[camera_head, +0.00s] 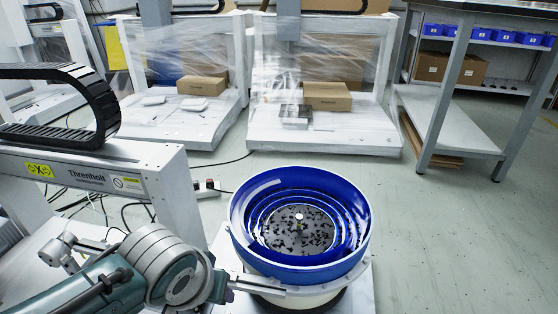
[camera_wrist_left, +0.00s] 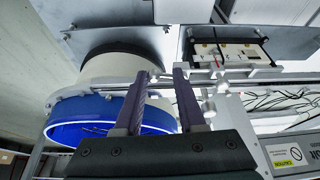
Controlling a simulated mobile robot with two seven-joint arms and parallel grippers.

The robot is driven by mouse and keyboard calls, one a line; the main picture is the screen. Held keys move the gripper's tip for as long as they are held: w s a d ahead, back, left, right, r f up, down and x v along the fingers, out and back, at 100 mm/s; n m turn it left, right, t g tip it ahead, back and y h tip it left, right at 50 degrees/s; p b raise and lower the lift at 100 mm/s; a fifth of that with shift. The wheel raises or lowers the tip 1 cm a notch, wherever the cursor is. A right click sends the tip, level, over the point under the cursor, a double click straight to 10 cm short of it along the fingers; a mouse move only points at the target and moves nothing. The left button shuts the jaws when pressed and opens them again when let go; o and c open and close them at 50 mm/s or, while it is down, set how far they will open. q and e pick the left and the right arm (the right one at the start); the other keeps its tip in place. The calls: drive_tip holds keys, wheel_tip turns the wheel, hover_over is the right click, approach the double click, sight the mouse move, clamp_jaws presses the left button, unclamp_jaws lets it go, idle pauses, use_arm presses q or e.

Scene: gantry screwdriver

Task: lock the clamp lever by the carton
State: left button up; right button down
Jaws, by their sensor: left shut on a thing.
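My left gripper (camera_wrist_left: 166,73) shows in the left wrist view with two dark fingers, a gap between them. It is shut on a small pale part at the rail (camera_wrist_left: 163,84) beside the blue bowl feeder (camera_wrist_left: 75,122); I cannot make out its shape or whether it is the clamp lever. In the head view my left arm comes in at the lower left and its gripper is hidden or too unclear to tell. The bowl feeder (camera_head: 353,212) stands right of that arm. Cartons (camera_head: 327,97) (camera_head: 202,86) stand on the far stations. No clamp lever can be told beside them. My right gripper is not in view.
A grey gantry beam (camera_head: 90,178) with a black cable chain (camera_head: 85,95) stands at the left. A workbench (camera_head: 455,130) with blue bins stands at the far right. Cables lie on the floor near a power strip (camera_head: 207,188). The floor right of the feeder is clear.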

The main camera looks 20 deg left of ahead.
use_arm(q)
drive_tip(key=shift+s, duration=0.1)
clamp_jaws()
drive_tip(key=shift+w+d+n, duration=0.25)
drive_tip(key=shift+n, duration=0.45)
drive_tip(key=shift+w+f+n+g+y, duration=0.1)
drive_tip(key=shift+w+n+g+y, duration=0.25)
drive_tip(key=shift+n, duration=0.55)
drive_tip(key=shift+s, duration=0.1)
drive_tip(key=shift+a, duration=0.1)
drive_tip(key=o, duration=0.6)
unclamp_jaws()
drive_tip(key=shift+c, duration=0.2)
drive_tip(key=o, duration=0.3)
